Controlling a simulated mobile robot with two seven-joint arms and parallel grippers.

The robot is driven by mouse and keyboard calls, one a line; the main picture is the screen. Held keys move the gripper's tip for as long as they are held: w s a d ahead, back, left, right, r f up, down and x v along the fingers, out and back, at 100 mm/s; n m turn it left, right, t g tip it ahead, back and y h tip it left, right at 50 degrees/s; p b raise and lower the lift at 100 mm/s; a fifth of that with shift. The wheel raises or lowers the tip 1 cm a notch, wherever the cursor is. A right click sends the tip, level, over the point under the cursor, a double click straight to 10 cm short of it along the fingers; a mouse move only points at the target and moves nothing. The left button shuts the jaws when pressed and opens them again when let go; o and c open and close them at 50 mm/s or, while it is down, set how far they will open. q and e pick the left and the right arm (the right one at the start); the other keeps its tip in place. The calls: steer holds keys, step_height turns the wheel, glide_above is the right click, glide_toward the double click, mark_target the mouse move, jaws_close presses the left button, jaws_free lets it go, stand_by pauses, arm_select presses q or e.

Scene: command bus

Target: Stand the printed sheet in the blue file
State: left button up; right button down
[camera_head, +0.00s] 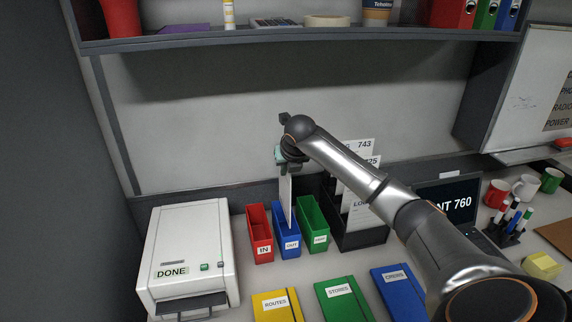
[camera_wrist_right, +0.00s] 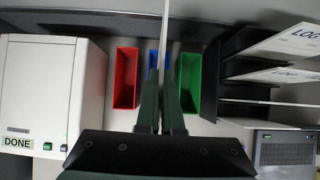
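The printed sheet (camera_head: 287,200) hangs upright and edge-on from my right gripper (camera_head: 288,160), which is shut on it. Its lower part reaches down to the blue file (camera_head: 289,245), marked OUT, and seems to be at or inside its opening; the head view does not show how deep. In the right wrist view the sheet (camera_wrist_right: 166,30) is a thin white strip between the fingers of my right gripper (camera_wrist_right: 167,85). The blue file (camera_wrist_right: 152,60) is mostly hidden behind the fingers and sheet there. My left gripper is not in view.
A red file (camera_head: 260,240) marked IN stands left of the blue one, a green file (camera_head: 314,228) right of it. A white printer (camera_head: 187,250) reading DONE is at left. A black rack (camera_head: 362,238) with sheets stands right. Folders lie in front; a shelf (camera_head: 300,38) hangs above.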

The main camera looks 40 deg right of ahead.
mark_target(286, 188)
steer(key=shift+f+b, duration=0.65)
steer(key=shift+f, duration=2.6)
steer(key=c, duration=1)
jaws_free()
steer(key=v, duration=1.2)
steer(key=shift+r, duration=0.25)
steer(key=shift+s+a+f, duration=0.1)
steer(key=shift+s, duration=0.05)
